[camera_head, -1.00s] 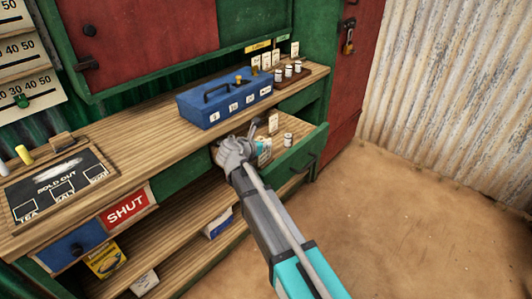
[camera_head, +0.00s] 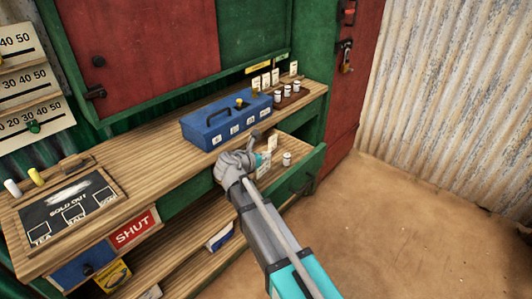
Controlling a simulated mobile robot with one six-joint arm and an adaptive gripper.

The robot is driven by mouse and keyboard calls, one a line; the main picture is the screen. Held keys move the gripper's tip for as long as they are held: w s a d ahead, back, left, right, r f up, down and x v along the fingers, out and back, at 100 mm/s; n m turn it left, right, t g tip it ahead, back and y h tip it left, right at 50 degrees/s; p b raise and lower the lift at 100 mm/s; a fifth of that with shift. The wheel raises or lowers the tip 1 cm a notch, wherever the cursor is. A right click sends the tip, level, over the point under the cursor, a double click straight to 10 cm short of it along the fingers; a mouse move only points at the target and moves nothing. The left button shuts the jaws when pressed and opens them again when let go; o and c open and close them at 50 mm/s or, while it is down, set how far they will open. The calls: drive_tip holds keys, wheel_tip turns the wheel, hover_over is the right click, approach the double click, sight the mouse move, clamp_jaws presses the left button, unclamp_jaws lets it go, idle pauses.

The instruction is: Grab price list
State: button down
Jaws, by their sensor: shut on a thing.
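My gripper (camera_head: 253,163) is at the left part of the open green drawer (camera_head: 296,180), below the blue box. It is shut, and a small pale and teal piece shows just past its fingers. This looks like the price list, but my gripper hides most of it and I cannot read it. A small white card (camera_head: 272,143) stands upright in the drawer behind the gripper. A white jar (camera_head: 286,159) stands in the drawer to the right, apart from the gripper.
The blue box (camera_head: 226,121) stands on the wooden counter (camera_head: 150,170) just behind my gripper. Several jars and cards stand at the counter's right end. A "SOLD OUT" board (camera_head: 66,212) lies at the left. The ground (camera_head: 400,230) to the right is clear.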

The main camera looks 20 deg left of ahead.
drive_tip(key=s+d+r+p, duration=0.2)
drive_tip(key=s+r+p, duration=0.3)
drive_tip(key=s, duration=0.5)
drive_tip(key=shift+d+r, duration=0.3)
drive_tip(key=shift+r, duration=0.15)
